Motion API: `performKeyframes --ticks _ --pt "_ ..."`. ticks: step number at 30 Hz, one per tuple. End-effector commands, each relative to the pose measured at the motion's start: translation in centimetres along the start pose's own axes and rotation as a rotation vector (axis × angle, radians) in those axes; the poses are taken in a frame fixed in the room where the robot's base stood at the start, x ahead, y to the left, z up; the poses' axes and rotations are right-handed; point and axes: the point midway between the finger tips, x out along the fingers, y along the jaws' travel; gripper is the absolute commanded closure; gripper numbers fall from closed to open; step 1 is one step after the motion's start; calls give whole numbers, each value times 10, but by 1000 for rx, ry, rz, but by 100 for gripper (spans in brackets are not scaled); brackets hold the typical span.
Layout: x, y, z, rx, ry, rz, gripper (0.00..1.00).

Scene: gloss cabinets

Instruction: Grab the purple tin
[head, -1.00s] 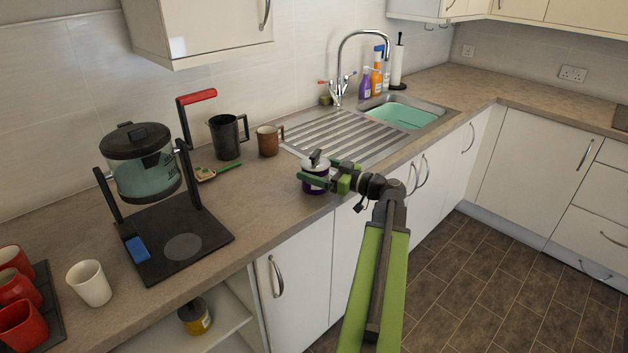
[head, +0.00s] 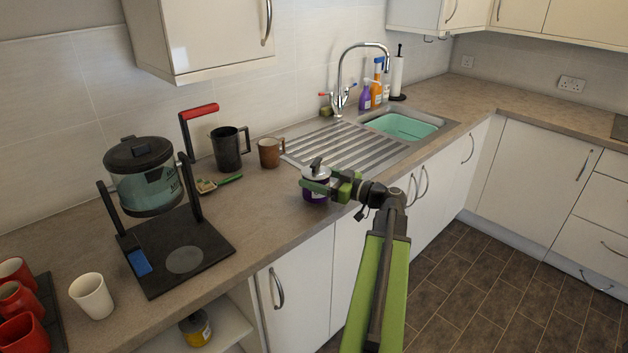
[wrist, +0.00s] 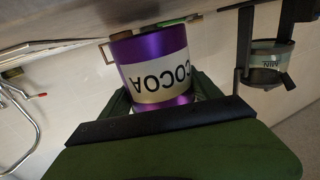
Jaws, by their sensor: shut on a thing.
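The purple tin (head: 317,187) is at the counter's front edge in the head view, with a pale lid and a dark knob on top. In the wrist view the tin (wrist: 150,52) shows purple with a cream label reading COCOA, upside down in the picture. My gripper (head: 322,188) has its green fingers on either side of the tin and is shut on it. In the wrist view the tin sits between the fingers (wrist: 160,105). I cannot tell whether the tin's base touches the counter.
Behind the tin stand a brown mug (head: 270,153) and a black jug (head: 228,148). The ribbed drainer (head: 345,146) and sink (head: 402,125) lie to the right. A glass pot on a black stand (head: 175,250), a white cup (head: 91,296) and red cups (head: 20,298) are to the left.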

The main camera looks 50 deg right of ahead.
Motion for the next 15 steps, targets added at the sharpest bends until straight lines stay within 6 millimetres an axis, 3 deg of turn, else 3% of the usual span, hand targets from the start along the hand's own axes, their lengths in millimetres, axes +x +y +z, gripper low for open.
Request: performKeyframes --ticks 1,8,15 --pt "0 0 -10 0 1 0 81" --pt "0 0 -30 0 1 0 81" --pt "-15 26 -46 0 1 3 81"
